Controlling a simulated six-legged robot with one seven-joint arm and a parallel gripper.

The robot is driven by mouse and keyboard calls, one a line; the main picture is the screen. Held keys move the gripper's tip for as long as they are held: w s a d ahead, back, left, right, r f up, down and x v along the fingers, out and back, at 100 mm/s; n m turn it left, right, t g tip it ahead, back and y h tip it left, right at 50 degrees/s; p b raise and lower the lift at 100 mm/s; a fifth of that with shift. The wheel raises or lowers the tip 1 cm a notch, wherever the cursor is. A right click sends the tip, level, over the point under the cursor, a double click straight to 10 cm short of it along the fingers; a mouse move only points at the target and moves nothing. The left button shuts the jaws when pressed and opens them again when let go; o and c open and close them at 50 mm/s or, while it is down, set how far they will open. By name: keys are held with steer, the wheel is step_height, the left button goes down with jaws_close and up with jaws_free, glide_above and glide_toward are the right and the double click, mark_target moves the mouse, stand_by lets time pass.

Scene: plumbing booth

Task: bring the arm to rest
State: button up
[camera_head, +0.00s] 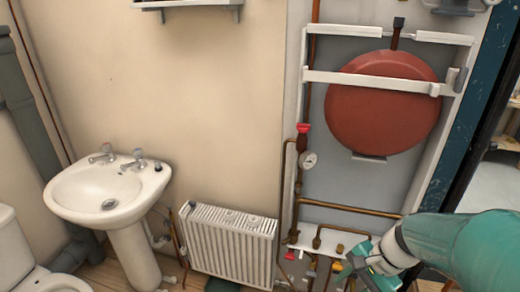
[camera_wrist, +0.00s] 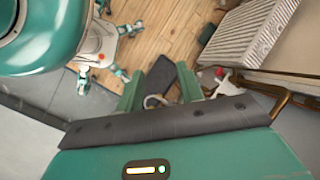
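My gripper (camera_head: 352,272) is at the lower right in the head view, in front of the pipework under the red round vessel. In the wrist view its two green fingers (camera_wrist: 161,90) stand apart, pointing down toward the wooden floor. A dark flat object (camera_wrist: 160,76) and a small pale ring-like part (camera_wrist: 154,101) show between the fingers. I see no contact with either, and their distance is hard to tell. My teal arm enters from the right in the head view.
A white radiator (camera_head: 229,245) stands left of my gripper. Further left are a washbasin (camera_head: 107,190) and a toilet (camera_head: 18,258). Wooden floor (camera_wrist: 158,25) shows below.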

steer(key=s+a+r+n+t+h, duration=0.2)
steer(key=s+r+n, duration=0.1)
steer(key=r+n, duration=0.2)
steer(key=s+a+r+n+t+h, duration=0.2)
steer(key=r+n+t+h, duration=0.1)
steer(key=r+n, duration=0.3)
step_height(320, 180, up, 2)
steer(key=shift+s+a+r+n, duration=0.1)
steer(key=shift+s+a+n, duration=0.2)
steer(key=shift+s, duration=0.1)
